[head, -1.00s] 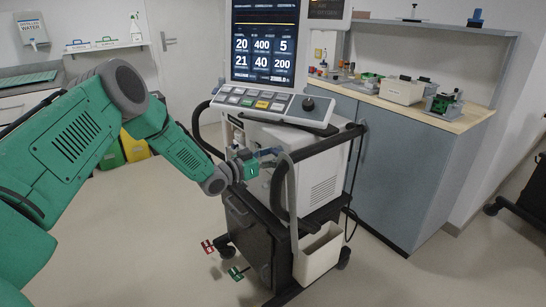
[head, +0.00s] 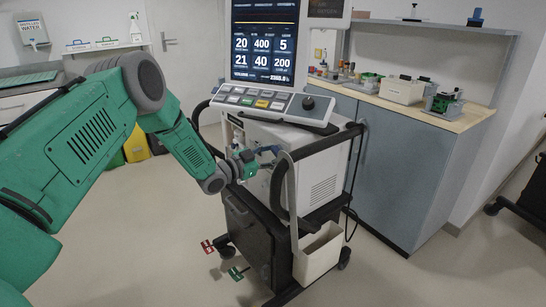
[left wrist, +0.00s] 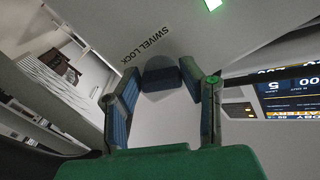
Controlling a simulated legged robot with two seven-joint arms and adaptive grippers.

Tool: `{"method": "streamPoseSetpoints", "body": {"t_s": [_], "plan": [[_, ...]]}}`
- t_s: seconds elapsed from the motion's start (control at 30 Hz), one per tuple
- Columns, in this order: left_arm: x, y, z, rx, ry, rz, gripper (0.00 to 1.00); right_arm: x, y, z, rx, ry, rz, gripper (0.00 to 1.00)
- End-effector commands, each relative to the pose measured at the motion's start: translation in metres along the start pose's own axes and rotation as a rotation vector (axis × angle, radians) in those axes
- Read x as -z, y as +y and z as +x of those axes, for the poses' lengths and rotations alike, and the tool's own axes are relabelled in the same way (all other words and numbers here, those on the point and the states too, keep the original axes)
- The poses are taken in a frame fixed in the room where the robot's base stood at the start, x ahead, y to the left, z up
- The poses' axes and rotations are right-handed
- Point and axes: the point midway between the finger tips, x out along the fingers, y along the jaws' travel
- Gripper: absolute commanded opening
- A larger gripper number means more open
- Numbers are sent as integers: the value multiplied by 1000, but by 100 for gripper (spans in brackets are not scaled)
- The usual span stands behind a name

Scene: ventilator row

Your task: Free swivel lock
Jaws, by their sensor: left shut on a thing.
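The ventilator (head: 325,180) stands upright on its dark cart in the middle of the head view, its screen lit. My left gripper (head: 268,158) reaches to its left side, just below the keypad. In the left wrist view, black SWIVEL LOCK lettering (left wrist: 147,45) marks a pale panel. A dark rounded knob, the swivel lock (left wrist: 160,72), sits below it between the blue-padded fingers of my left gripper (left wrist: 160,84), which is shut on it. In the head view the arm and gripper hide the knob. My right gripper is in neither view.
The cart's curved handle (head: 283,185) is close to the gripper. A white bin (head: 318,252) hangs at the cart's front. Red (head: 207,246) and green (head: 237,272) pedals stick out low. A workbench (head: 425,110) stands behind right; open floor lies left.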

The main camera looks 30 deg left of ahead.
Motion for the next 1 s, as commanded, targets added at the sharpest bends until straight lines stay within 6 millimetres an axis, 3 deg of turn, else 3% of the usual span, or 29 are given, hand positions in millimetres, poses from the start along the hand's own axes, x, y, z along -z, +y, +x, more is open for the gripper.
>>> {"method": "streamPoseSetpoints", "body": {"t_s": [1.0], "plan": [[-1,-2,-1,-5,-4,936,6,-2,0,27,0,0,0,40]]}}
